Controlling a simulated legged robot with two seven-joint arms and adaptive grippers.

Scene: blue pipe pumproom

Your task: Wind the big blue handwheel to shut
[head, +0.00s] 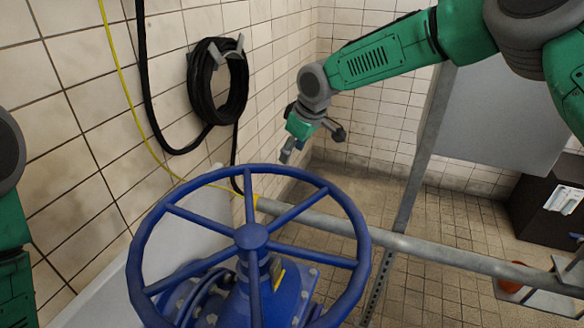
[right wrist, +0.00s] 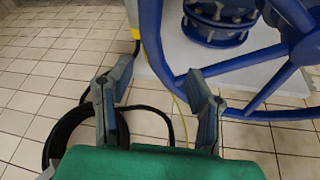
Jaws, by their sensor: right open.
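The big blue handwheel (head: 251,237) lies nearly face-up in the head view, its spokes meeting at a round hub above a blue valve body (head: 283,300). My right gripper (head: 311,146) hangs beyond the wheel's far rim, above and apart from it in the picture. In the right wrist view the gripper (right wrist: 160,74) is open with nothing between its fingers. The wheel (right wrist: 152,44) fills the upper right there, and its rim passes behind the right fingertip; contact cannot be told. Only links of my left arm show at the left edge; its gripper is out of view.
A coiled black hose (head: 217,85) hangs on the tiled wall at left. A grey pipe (head: 430,252) runs right from behind the wheel, past an upright metal post (head: 416,165). A dark box (head: 548,212) stands at right.

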